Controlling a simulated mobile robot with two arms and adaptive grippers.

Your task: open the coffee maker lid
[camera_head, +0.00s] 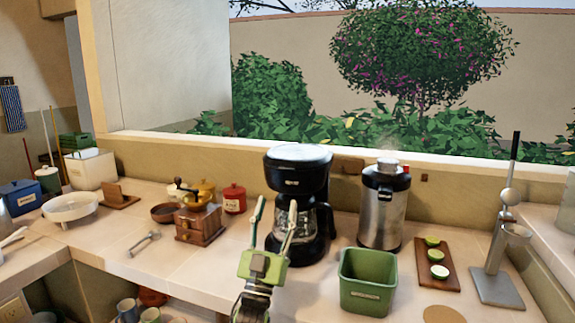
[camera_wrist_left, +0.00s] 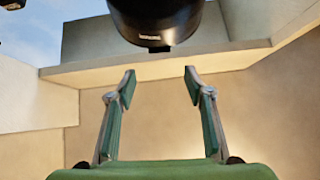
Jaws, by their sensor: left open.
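The black coffee maker (camera_head: 300,180) stands on the counter against the wall, with a glass carafe in its lower part. Its round lid (camera_head: 298,154) looks closed on top. My left gripper (camera_head: 272,215) is open and empty in front of the coffee maker, below its lid, with the fingers pointing up. In the left wrist view the open fingers (camera_wrist_left: 160,75) spread apart, and the dark round upper part of the coffee maker (camera_wrist_left: 155,18) is beyond and above them. My right gripper is in neither view.
A steel dispenser (camera_head: 383,205) stands right of the coffee maker. A green bin (camera_head: 367,283) is in front of it. A wooden grinder (camera_head: 200,222) and red canister (camera_head: 234,199) stand to the left. A board with limes (camera_head: 437,275) and a press (camera_head: 497,285) are at right.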

